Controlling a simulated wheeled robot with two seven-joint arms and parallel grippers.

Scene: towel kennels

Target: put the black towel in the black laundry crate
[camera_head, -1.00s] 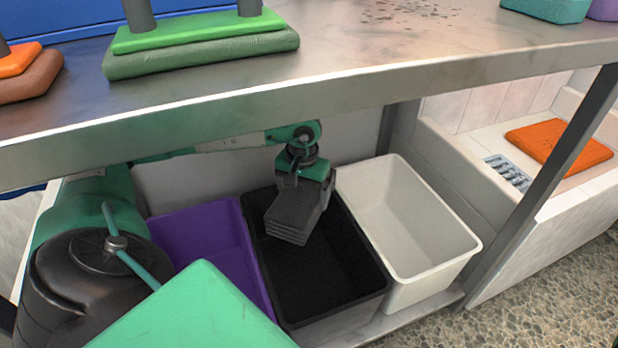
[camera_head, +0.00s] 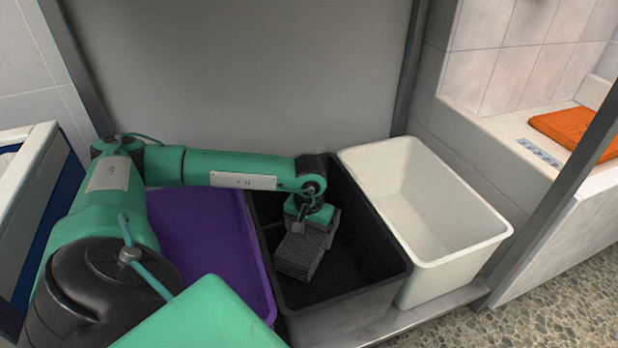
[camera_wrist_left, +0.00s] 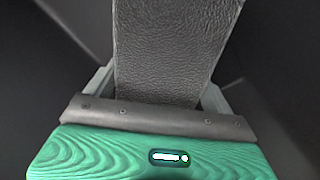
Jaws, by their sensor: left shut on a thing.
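The black laundry crate (camera_head: 366,284) stands between a purple crate and a white crate. My left gripper (camera_head: 304,232) reaches down within the black crate's opening. It is shut on the folded black towel (camera_head: 299,257), which hangs tilted below the fingers inside the crate's outline. I cannot tell whether the towel touches the crate's floor. In the left wrist view the towel (camera_wrist_left: 175,50) fills the space between the fingers, with dark crate walls around it. My right gripper is not in view.
The purple crate (camera_head: 215,240) is on the left, partly under my arm. The white crate (camera_head: 425,205) on the right looks empty. An orange towel (camera_head: 572,135) lies on a tiled ledge at the far right. Grey posts stand behind and at the right.

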